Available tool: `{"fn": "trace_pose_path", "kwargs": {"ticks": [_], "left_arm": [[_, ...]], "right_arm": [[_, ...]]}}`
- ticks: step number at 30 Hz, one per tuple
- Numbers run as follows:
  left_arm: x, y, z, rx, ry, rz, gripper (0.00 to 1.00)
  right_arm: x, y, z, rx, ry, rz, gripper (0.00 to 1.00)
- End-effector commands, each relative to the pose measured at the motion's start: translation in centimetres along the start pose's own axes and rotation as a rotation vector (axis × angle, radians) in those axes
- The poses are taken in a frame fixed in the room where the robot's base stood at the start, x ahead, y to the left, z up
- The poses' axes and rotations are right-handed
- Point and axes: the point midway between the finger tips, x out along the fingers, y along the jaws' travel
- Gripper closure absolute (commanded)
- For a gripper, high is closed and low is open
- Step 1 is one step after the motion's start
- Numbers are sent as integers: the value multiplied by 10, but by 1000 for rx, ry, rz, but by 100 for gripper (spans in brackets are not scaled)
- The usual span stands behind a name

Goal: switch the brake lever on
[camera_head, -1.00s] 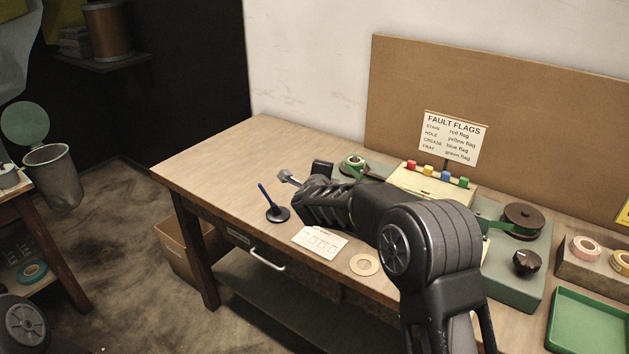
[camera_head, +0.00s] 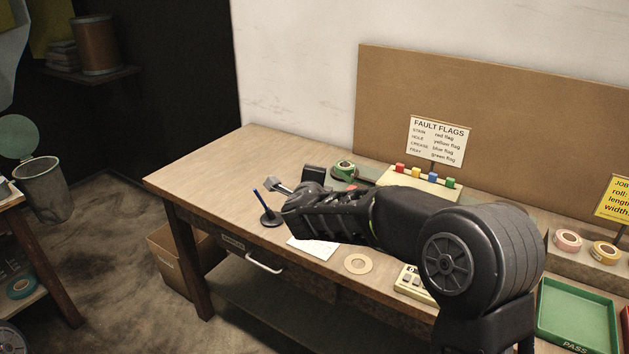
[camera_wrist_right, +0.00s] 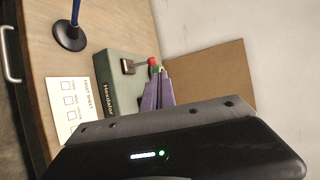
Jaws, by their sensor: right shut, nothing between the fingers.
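In the right wrist view a grey-green machine box (camera_wrist_right: 117,92) carries a dark block with a short grey lever (camera_wrist_right: 141,64) that has a red tip. I take this for the brake lever; its setting cannot be told. My right gripper (camera_wrist_right: 158,74) is shut and empty, its fingertips appearing beside the red tip; whether they touch cannot be told. In the head view the right gripper (camera_head: 278,188) points left above the bench, near the pen stand. My right arm hides most of the machine there. My left gripper is not in view.
A blue pen stands in a black holder (camera_head: 270,218) left of the gripper. The bench's left end is clear.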

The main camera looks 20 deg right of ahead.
Motion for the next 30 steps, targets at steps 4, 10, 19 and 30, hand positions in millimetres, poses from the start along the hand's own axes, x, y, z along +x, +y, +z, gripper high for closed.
{"fn": "trace_pose_path", "kwargs": {"ticks": [4, 10, 19, 30], "left_arm": [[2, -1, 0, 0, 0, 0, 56], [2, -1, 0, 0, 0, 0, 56], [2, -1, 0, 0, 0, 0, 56], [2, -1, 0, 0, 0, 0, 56]], "right_arm": [[-19, -4, -1, 1, 1, -1, 100], [-27, -5, -1, -1, 2, 0, 100], [-26, -4, -1, -1, 2, 0, 100], [-37, 38, 35, -399, -157, 22, 100]]}}
